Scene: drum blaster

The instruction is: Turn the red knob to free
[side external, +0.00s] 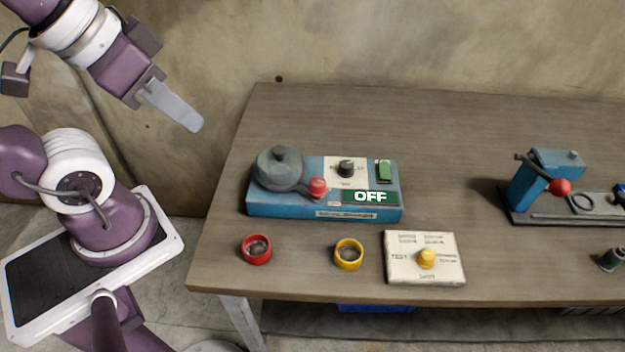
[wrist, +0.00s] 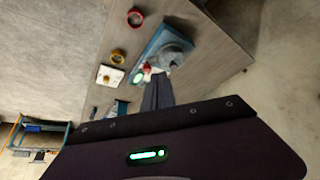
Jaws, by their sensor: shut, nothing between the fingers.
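A blue machine (side external: 225,203) with a grey round drum (side external: 279,168) stands on the table's left half. A red knob (side external: 318,187) sits at its front beside the drum, left of a green display reading OFF (side external: 370,197). A loose red ring-shaped piece (side external: 256,249) with a dark centre lies in front of the machine. I cannot tell which red piece the task means. My gripper (side external: 192,124) is shut and empty, in the air left of and above the machine. In the wrist view my fingers (wrist: 158,96) partly overlap the machine (wrist: 158,42).
A yellow ring (side external: 349,253) and a cream card (side external: 400,272) with a yellow knob (side external: 426,258) lie near the table's front edge. A blue lever press (side external: 535,182) with a red ball stands at right. Table (side external: 450,130) is clear behind.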

